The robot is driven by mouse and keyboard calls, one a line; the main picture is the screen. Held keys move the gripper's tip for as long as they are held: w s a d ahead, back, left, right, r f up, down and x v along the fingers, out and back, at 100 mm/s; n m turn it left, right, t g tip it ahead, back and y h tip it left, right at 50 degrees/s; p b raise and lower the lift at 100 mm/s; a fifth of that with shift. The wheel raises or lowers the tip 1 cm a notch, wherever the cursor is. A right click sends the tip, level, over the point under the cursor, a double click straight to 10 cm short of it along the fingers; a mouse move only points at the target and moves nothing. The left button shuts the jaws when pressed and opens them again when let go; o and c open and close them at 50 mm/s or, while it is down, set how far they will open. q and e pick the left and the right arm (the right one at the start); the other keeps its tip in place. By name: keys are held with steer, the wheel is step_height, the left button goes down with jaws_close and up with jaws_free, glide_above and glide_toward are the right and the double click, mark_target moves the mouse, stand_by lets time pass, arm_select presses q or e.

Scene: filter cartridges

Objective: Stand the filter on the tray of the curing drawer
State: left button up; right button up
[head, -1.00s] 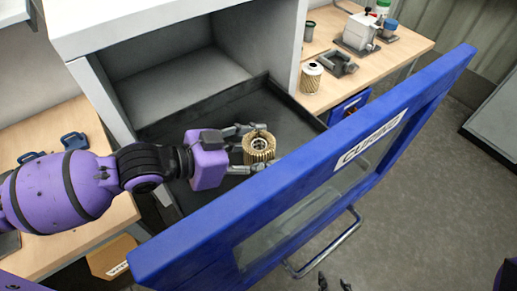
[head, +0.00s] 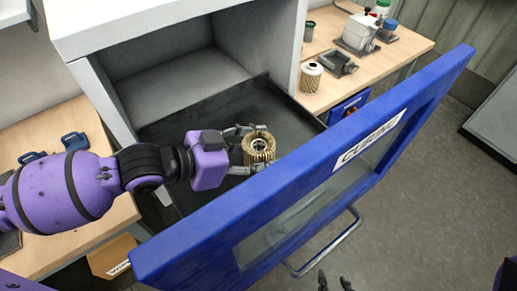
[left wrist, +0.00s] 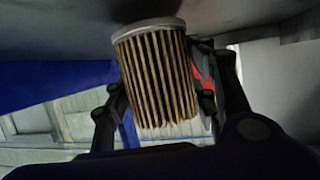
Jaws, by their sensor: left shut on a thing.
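The filter (head: 261,153) is a pleated tan cylinder with a hole in its top. It is upright over the dark tray (head: 293,125) of the pulled-out curing drawer, close behind the blue front (head: 300,205). My left gripper (head: 262,146) reaches in from the left and is shut on the filter, one finger on each side. In the left wrist view the filter (left wrist: 158,80) fills the middle between the fingers, its pale end cap close to the dark surface; I cannot tell if they touch. My right gripper (head: 335,283) shows only its fingertips at the bottom edge, spread apart and empty.
A second pleated filter (head: 311,77) stands on the wooden bench at the right, beside grey fixtures (head: 340,63). The grey cabinet (head: 178,75) rises behind the tray. Blue parts (head: 73,139) lie on the left bench. The tray around the filter looks bare.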

arm_select(q)
steer(key=shift+f, duration=0.5)
steer(key=o, duration=1.2)
steer(key=shift+a, duration=0.1)
steer(key=shift+s+a+r, duration=0.15)
steer(key=shift+a, duration=0.2)
steer(key=v, duration=1.1)
steer(key=shift+s+r, duration=0.1)
steer(key=shift+r, duration=0.05)
